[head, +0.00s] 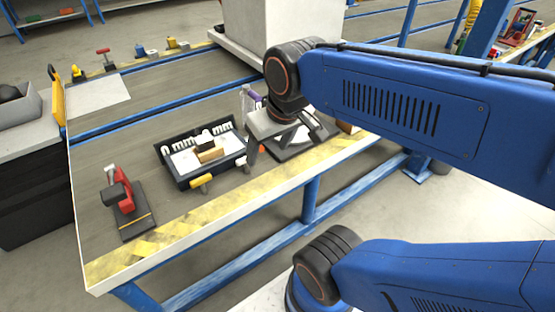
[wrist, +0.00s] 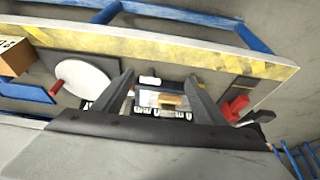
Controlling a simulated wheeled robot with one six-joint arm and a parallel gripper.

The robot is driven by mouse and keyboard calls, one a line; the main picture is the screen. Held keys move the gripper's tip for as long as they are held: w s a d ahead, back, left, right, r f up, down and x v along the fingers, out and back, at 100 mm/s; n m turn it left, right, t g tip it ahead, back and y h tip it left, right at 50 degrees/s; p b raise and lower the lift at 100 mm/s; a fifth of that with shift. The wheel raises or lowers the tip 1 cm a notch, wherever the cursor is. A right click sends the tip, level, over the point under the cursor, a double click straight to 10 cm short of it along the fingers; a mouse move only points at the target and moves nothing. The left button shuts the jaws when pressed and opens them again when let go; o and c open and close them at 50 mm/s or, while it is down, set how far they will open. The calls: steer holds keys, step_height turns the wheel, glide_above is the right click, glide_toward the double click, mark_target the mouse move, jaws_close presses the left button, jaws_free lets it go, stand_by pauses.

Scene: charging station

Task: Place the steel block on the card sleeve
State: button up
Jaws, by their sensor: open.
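My gripper (head: 288,148) hangs over the bench at the right of a black tray, fingers spread and empty. In the wrist view its two fingers (wrist: 162,92) stand apart, with the tray beyond the gap. The tray (head: 185,184) holds a white sheet-like piece, a tan block (head: 210,155) and a pale block with dark parts (head: 203,139). The tan block also shows in the wrist view (wrist: 172,100). I cannot tell for sure which piece is the steel block or the card sleeve. Neither is in my gripper.
A red clamp-like tool (head: 124,203) stands on a dark plate at the front left. A white disc (wrist: 85,80) is beside my gripper. A big grey box (head: 275,28) stands behind. The striped front edge is mostly clear.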

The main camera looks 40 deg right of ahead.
steer(key=shift+s+d+f+t, duration=0.15)
steer(key=shift+s+f, duration=0.3)
steer(key=shift+s, duration=0.35)
steer(key=shift+s+d+f+t, duration=0.15)
steer(key=shift+s+f, duration=0.25)
steer(key=shift+s, duration=0.35)
steer(key=shift+a, duration=0.1)
